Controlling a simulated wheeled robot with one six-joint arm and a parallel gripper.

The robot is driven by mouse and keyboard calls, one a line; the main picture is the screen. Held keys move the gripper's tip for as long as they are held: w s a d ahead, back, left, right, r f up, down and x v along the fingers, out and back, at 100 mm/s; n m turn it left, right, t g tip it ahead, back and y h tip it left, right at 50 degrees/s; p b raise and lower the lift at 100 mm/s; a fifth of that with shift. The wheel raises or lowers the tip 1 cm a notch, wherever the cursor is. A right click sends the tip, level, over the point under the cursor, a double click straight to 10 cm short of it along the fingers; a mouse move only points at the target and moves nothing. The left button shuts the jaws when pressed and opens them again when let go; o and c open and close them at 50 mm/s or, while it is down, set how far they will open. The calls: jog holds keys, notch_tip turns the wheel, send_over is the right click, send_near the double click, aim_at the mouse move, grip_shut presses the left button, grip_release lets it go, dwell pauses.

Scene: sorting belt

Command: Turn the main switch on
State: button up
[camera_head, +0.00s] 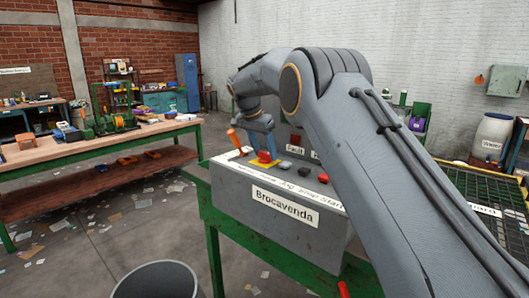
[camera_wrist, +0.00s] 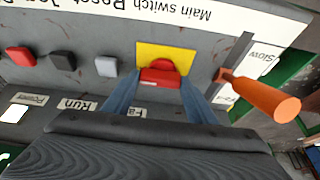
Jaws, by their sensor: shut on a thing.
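The main switch, a red knob (camera_wrist: 160,76) on a yellow plate (camera_wrist: 180,54), sits on the grey control console (camera_head: 228,180). The wrist view shows the console upside down. My gripper (camera_wrist: 160,84) has its two blue fingers on either side of the red knob and is shut on it. In the head view my gripper (camera_head: 264,153) reaches down to the yellow plate, and the red knob (camera_head: 264,157) shows there. I cannot tell from these frames whether the switch stands at on or off.
An orange-handled lever (camera_wrist: 262,97) stands close beside the switch, by a "Slow" label. Grey (camera_wrist: 106,67), black (camera_wrist: 62,60) and red (camera_wrist: 20,56) buttons line the other side. A workbench (camera_head: 100,147) with tools is at the left; a grey bin (camera_head: 155,280) stands in front.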

jog(key=shift+r, duration=0.1)
dwell(0.3)
jog(key=o, duration=1.1)
jog(key=shift+c, duration=0.2)
jog(key=b+v, duration=0.2)
jog(key=v, duration=0.5)
jog(key=shift+r, duration=0.3)
jog(key=shift+s, duration=0.15)
